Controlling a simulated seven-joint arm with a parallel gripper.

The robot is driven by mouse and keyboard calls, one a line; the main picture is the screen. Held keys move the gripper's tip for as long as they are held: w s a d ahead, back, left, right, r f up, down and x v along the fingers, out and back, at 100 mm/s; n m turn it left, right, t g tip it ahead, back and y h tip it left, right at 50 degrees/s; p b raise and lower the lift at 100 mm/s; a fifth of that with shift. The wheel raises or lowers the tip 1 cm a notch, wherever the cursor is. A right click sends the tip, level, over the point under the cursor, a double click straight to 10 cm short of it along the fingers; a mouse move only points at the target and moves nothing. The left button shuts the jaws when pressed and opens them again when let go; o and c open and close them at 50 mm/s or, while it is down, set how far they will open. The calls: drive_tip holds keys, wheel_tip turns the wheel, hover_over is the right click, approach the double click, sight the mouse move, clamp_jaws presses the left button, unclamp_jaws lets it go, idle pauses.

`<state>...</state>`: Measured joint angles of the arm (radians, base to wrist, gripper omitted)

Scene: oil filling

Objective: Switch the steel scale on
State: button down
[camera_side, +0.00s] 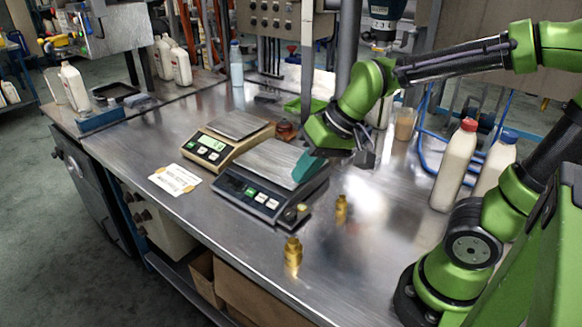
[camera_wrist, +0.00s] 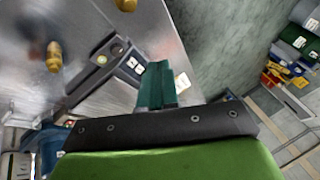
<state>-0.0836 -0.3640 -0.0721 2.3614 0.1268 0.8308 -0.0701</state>
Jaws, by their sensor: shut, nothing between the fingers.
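A grey scale (camera_side: 249,194) with a steel weighing plate (camera_side: 271,160) stands on the bench in the side view. Its front has a dark panel with small green and white marks; I cannot read a lit number there. Part of a scale's dark front with buttons (camera_wrist: 118,57) shows in the wrist view. My gripper (camera_side: 303,174) has its teal fingers closed and empty, over the right end of the grey scale's plate. Contact cannot be made out. The shut fingers also show in the wrist view (camera_wrist: 156,78).
A beige scale (camera_side: 207,150) with a lit green display stands behind the grey one. A paper card (camera_side: 175,179) lies to the left. Small brass bottles (camera_side: 292,254) stand on the right. White bottles (camera_side: 457,165) stand near my arm. The front bench is mostly clear.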

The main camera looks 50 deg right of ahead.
drive_tip(key=n, duration=0.2)
hover_over(251, 194)
drive_tip(key=s+a, duration=0.5)
wheel_tip(251, 194, down, 8)
drive_tip(key=w, duration=0.1)
drive_tip(key=w+d+n+t, duration=0.1)
drive_tip(key=w, duration=0.1)
drive_tip(key=w+r+t+h, duration=0.1)
drive_tip(key=w, duration=0.1)
drive_tip(key=shift+d+r, duration=0.1)
drive_tip(key=shift+d, duration=0.3)
drive_tip(key=shift+d+f, duration=0.5)
drive_tip(key=shift+f, duration=0.9)
drive_tip(key=shift+d+f, duration=0.45)
drive_tip(key=shift+f, duration=0.95)
drive_tip(key=shift+d+f, duration=0.5)
drive_tip(key=shift+f, duration=0.9)
drive_tip(key=shift+d+f, duration=0.15)
drive_tip(key=shift+f, duration=0.25)
